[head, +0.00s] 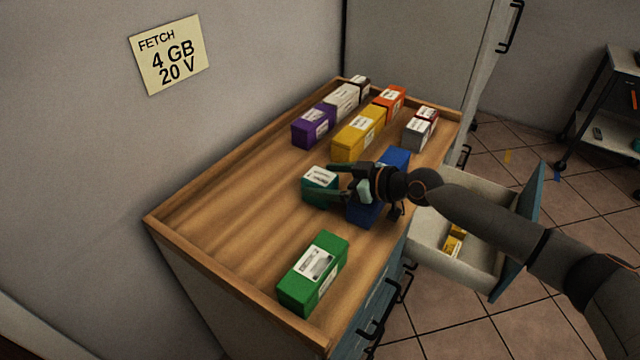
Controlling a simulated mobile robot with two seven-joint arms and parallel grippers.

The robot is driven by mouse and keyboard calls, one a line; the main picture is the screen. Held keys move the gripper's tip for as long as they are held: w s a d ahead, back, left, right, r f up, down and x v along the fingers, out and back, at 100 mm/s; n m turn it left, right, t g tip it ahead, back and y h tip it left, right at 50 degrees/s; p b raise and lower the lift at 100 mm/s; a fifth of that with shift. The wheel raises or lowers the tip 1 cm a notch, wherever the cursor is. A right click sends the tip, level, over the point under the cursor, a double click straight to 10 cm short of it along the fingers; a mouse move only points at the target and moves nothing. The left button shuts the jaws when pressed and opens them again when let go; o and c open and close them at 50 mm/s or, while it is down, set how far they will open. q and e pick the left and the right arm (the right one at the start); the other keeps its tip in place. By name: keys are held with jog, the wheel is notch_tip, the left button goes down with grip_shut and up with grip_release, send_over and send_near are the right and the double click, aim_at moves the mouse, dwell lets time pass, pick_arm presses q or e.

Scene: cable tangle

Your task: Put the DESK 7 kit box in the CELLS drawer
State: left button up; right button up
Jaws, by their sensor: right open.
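Several label-topped boxes stand on the wooden cabinet top (215,225); I cannot read which one is DESK 7. My right gripper (317,181) reaches in from the right, low over the top. Its open fingers lie on either side of a small teal box (321,175), which they partly hide. A blue box (364,213) stands under my right wrist, partly covered. An open drawer (480,264) sticks out on the right side of the cabinet with small yellow items (454,240) inside; no CELLS label is readable. My left gripper is out of view.
A green box (313,272) stands near the front corner. Purple (313,126), yellow (358,132), orange (389,98) and grey-white (418,130) boxes stand at the back. A wall note (168,55) reads "FETCH 4 GB 20 V". The left part of the top is clear.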

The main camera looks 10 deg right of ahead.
jog(key=shift+x, duration=1)
jog(key=shift+r, duration=0.1)
grip_shut()
